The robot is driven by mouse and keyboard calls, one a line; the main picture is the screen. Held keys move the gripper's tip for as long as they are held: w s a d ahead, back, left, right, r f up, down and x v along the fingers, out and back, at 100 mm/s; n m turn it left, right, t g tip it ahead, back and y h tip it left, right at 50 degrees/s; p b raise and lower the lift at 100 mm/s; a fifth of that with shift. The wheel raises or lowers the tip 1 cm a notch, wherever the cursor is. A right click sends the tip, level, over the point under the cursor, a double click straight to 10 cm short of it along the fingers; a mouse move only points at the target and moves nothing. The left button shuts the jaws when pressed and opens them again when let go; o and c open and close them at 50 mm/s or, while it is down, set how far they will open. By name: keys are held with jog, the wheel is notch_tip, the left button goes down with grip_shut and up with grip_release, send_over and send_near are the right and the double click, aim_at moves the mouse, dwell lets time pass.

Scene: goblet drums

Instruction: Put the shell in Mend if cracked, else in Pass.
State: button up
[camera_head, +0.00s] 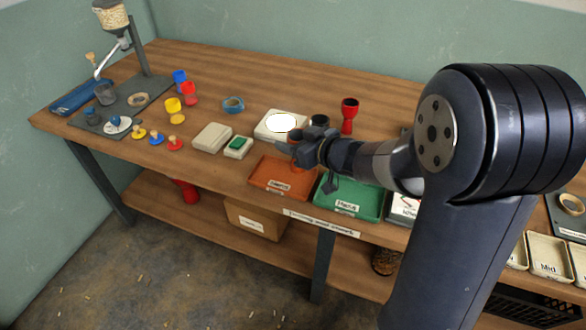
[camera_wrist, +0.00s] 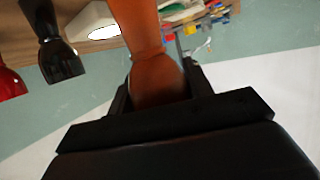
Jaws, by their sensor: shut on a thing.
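My gripper (camera_head: 298,147) is shut on an orange-brown goblet-shaped shell (camera_wrist: 155,70), which fills the middle of the wrist view. In the head view the shell (camera_head: 296,134) is mostly hidden by my gripper, near the white pad with a glowing disc (camera_head: 262,130). No crack shows on the visible side of the shell; its other sides are hidden. An orange tray (camera_head: 262,176) and a green tray (camera_head: 372,202) lie along the front edge of the bench, both empty. Their labels are too small to read surely.
A red goblet shell (camera_head: 349,116) and a dark one (camera_head: 320,121) stand behind my gripper. A pale box (camera_head: 212,138) and a green-buttoned box (camera_head: 238,147) lie left of the pad. Cups, stamps and a dispenser stand (camera_head: 140,92) occupy the bench's left end.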

jog(key=shift+f+b, duration=0.7)
jog(key=shift+f, duration=1.85)
jog(key=shift+f, duration=0.1)
jog(key=shift+f, duration=0.15)
jog(key=o, duration=1.1)
jog(key=shift+c, duration=0.2)
jog(key=shift+r, duration=0.3)
jog(key=p+v, duration=0.2)
jog(key=v, duration=1)
